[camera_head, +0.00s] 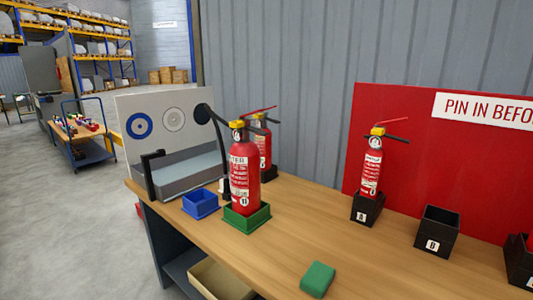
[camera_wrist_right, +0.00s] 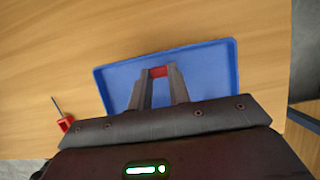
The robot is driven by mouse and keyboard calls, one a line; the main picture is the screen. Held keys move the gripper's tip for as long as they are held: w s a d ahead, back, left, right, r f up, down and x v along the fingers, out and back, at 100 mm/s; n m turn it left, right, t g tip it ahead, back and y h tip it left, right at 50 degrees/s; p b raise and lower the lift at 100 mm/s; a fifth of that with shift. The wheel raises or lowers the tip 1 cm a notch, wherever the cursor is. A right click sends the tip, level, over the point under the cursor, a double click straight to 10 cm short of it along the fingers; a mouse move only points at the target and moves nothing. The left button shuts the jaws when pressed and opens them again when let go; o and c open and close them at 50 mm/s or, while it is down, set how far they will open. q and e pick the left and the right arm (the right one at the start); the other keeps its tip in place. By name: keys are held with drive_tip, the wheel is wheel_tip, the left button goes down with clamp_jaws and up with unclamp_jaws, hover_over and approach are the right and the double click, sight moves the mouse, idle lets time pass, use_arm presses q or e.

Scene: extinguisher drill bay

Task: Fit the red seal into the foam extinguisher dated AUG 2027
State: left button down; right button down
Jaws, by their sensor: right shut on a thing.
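In the right wrist view, my right gripper (camera_wrist_right: 160,78) is shut on a small red piece (camera_wrist_right: 159,71), which looks like the red seal. It is over a shallow blue tray (camera_wrist_right: 215,62). In the head view, a red extinguisher (camera_head: 243,175) with a yellow collar stands upright in a green holder (camera_head: 255,222); its label seems to end in "TER". Another extinguisher (camera_head: 263,145) with a raised red lever stands partly hidden behind it. A third (camera_head: 371,170) stands in a black holder (camera_head: 366,209) at right. Their dates are unreadable. My left gripper is not in view.
A small red piece with a dark pin (camera_wrist_right: 66,121) lies beside the tray in the wrist view. The head view shows a blue bin (camera_head: 200,204), a green block (camera_head: 317,279), an empty black holder (camera_head: 437,231) and a grey target unit (camera_head: 180,130). The bench middle is mostly clear.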

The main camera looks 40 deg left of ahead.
drive_tip(key=shift+r, duration=0.1)
drive_tip(key=shift+r+p, duration=0.35)
drive_tip(key=shift+r, duration=1.05)
